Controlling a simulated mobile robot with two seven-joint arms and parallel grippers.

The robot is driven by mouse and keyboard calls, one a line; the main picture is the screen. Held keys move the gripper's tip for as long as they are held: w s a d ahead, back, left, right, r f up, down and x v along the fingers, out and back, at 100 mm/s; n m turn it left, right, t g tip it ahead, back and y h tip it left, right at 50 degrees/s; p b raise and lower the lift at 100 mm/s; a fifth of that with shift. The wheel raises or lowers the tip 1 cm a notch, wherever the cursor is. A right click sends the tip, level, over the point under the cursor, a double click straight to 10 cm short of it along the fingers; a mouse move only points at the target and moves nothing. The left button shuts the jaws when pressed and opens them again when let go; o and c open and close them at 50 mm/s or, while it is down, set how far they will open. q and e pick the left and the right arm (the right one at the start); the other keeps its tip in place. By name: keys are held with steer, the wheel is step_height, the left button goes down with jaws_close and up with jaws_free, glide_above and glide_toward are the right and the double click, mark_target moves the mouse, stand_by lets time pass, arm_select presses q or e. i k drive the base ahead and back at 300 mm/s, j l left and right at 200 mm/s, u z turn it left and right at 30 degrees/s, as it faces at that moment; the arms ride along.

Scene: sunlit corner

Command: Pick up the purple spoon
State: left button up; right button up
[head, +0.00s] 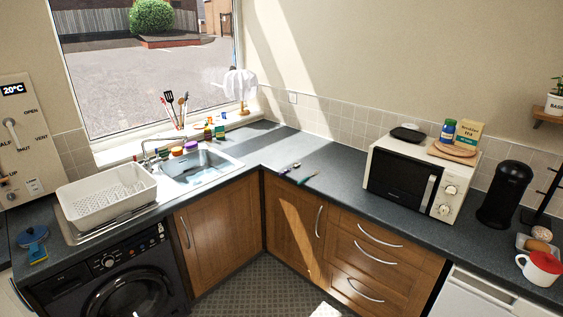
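A small, thin purple utensil, seemingly the purple spoon (289,168), lies on the dark grey counter (340,165) near the inner corner, close to the front edge. It is too small for me to make out its bowl clearly. A thin teal-green utensil (309,180) lies just to its right. Neither of my grippers is in view.
A white microwave (402,182) stands right of the utensils, with a black canister (504,194) beyond it. The sink (200,170) and white dish rack (105,195) are at left. Wooden cupboards and drawers (365,255) front the counter. Counter around the utensils is mostly clear.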

mark_target(296, 164)
steer(key=i+j+u, duration=0.25)
steer(key=i, duration=0.5)
steer(key=i+j+u, duration=0.25)
steer(key=i, duration=0.5)
steer(key=l, duration=0.1)
